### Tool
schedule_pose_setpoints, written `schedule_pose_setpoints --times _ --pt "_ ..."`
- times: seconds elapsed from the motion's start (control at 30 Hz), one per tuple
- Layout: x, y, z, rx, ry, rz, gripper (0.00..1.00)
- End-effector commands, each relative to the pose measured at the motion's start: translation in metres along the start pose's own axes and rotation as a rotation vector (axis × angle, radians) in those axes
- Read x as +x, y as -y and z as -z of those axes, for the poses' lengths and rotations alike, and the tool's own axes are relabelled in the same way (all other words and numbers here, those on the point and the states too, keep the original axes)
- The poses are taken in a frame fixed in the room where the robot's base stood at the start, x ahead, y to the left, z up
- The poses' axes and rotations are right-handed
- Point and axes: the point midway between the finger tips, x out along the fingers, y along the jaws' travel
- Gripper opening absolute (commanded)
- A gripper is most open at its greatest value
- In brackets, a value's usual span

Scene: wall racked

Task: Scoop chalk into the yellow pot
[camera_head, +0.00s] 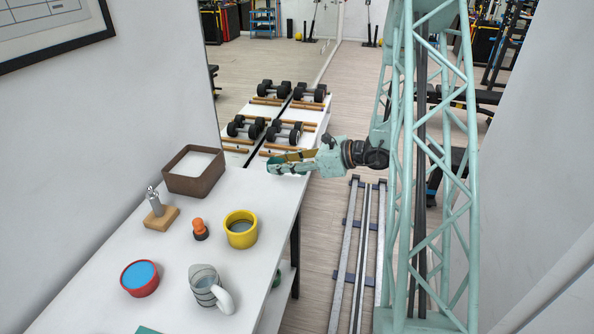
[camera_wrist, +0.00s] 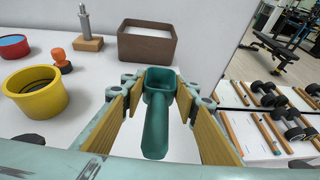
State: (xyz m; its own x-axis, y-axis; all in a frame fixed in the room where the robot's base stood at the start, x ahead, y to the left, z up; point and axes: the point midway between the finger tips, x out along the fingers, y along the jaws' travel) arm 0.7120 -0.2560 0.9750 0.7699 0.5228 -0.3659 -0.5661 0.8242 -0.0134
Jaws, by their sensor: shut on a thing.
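My gripper (camera_head: 292,162) is shut on a dark green scoop (camera_wrist: 157,105), above the far right end of the white table. The scoop's bowl points away from my wrist and looks empty. In the wrist view my fingers (camera_wrist: 162,112) stand on both sides of it. A brown box (camera_head: 194,184) with white, chalk-like contents (camera_head: 196,162) stands near the wall; it also shows in the wrist view (camera_wrist: 147,48), beyond the scoop. The yellow pot (camera_head: 241,239) stands upright near the table's right edge, and at the left of the wrist view (camera_wrist: 42,104). It holds something grey, unclear.
On the white table (camera_head: 112,240) stand a metal tool on a wooden block (camera_head: 161,218), an orange-topped stamp (camera_head: 199,228), a red tub with blue contents (camera_head: 139,278) and a striped mug (camera_head: 207,288). Dumbbells (camera_head: 276,131) lie beyond the table's far end.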

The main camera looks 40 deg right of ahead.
Motion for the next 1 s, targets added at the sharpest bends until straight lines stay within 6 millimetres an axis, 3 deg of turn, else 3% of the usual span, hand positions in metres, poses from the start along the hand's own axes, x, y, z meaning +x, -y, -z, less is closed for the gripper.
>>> schedule_pose_setpoints --times 0.5,1.0 --pt "0.075 -0.034 -0.064 0.03 0.006 0.081 0.17" --pt "0.128 -0.079 -0.113 0.065 0.002 0.159 0.17"
